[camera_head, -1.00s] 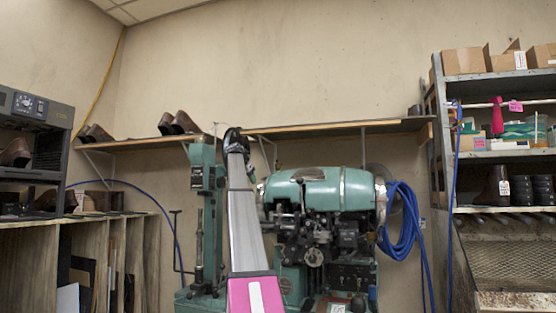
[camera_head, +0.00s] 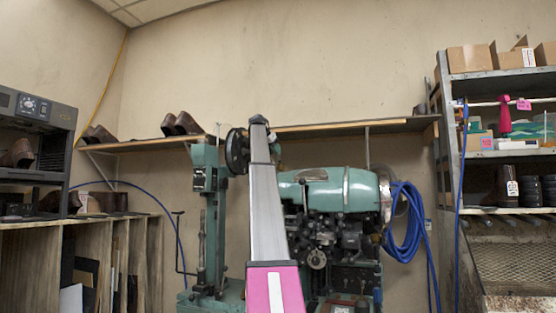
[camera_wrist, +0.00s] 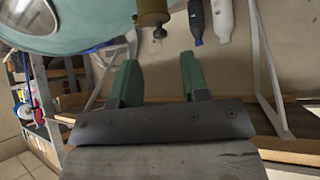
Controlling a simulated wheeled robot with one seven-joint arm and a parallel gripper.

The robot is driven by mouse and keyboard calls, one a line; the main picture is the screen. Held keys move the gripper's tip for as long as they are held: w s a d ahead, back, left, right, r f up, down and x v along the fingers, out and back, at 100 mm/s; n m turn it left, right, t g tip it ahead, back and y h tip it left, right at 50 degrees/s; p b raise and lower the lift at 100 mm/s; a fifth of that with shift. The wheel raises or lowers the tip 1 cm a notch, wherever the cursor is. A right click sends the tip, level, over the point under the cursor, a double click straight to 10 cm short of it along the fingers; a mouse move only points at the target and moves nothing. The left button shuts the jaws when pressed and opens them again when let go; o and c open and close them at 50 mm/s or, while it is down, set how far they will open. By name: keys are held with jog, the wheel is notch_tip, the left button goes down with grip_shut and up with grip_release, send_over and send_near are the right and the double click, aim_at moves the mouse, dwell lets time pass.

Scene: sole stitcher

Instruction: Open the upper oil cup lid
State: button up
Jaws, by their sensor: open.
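The green stitching machine (camera_head: 325,190) stands at the centre of the head view, partly behind my arm. In the wrist view, which looks upside down, its green rounded body (camera_wrist: 70,22) fills the upper left. A brass cup-like part (camera_wrist: 151,12) with a small dark knob, seemingly the upper oil cup and lid, shows at the top edge. My gripper (camera_wrist: 157,66) is open and empty, its two green fingers apart. The brass part lies beyond the fingertips, roughly in line with the gap, not touching them. In the head view my gripper is hidden behind my arm.
A wooden wall shelf (camera_head: 345,127) runs behind the machine. A green column (camera_head: 211,200) stands to its left and a blue hose coil (camera_head: 402,225) hangs at its right. Bottles (camera_wrist: 222,18) show near the brass part. A metal rack (camera_head: 447,170) stands at right.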

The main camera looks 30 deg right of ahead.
jog(key=x, duration=0.5)
grip_shut()
